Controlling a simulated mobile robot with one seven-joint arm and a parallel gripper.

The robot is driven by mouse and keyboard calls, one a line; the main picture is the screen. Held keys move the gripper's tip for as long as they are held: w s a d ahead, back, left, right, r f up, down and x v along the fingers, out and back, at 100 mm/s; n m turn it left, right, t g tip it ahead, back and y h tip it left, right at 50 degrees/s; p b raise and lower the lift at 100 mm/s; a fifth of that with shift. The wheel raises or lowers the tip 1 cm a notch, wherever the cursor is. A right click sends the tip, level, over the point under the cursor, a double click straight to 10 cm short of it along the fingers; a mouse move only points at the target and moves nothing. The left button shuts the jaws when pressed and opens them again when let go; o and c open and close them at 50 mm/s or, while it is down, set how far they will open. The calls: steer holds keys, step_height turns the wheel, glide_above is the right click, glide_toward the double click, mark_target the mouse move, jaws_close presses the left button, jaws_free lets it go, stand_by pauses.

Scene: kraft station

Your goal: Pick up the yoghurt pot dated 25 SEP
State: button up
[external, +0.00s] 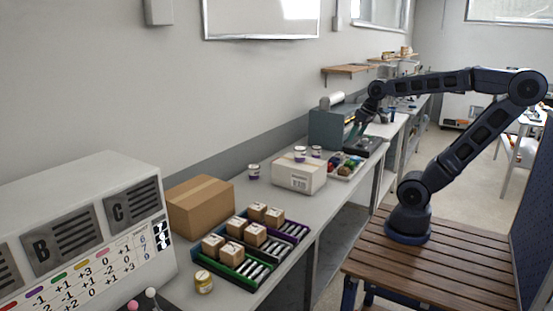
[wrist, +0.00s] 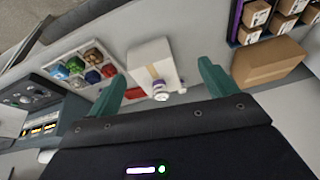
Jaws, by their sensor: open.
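Three small white pots with dark purple labels stand on the bench in the external view: one (external: 253,171) left of the white box, and two, a left one (external: 300,153) and a right one (external: 316,152), behind it. Their dates are too small to read, so I cannot tell which is 25 SEP. My gripper (external: 362,126) is over the bench by the grey machine, right of the pots. In the wrist view my gripper (wrist: 162,70) is open and empty. One pot (wrist: 160,91) shows between its fingers, beside the white box, farther off below.
The white box (external: 299,175) stands near the pots. A tray of colourful items (external: 344,172) and a grey machine (external: 330,128) are to its right. A cardboard box (external: 200,205), racks with small cartons (external: 250,240) and a yellow-labelled jar (external: 204,282) are nearer the camera.

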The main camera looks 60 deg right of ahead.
steer(key=w+d+r+m+g, duration=0.1)
steer(key=w+d+m, duration=0.25)
steer(key=w, duration=0.35)
steer(key=w+d+r+m, duration=0.2)
steer(key=w+d, duration=0.2)
steer(key=w, duration=0.3)
steer(key=m+g, duration=0.3)
steer(key=m, duration=1)
glide_above(317, 147)
step_height(317, 147, down, 21)
steer(key=f, duration=0.5)
steer(key=shift+w+a+f, duration=0.2)
steer(key=shift+w+f, duration=0.15)
steer(key=shift+s+d+f, duration=0.1)
steer(key=shift+d+f, duration=0.1)
steer(key=shift+f, duration=1.1)
steer(key=shift+s+d+f, duration=0.1)
steer(key=shift+d+f, duration=0.05)
steer(key=shift+f, duration=1.1)
steer(key=shift+c, duration=0.5)
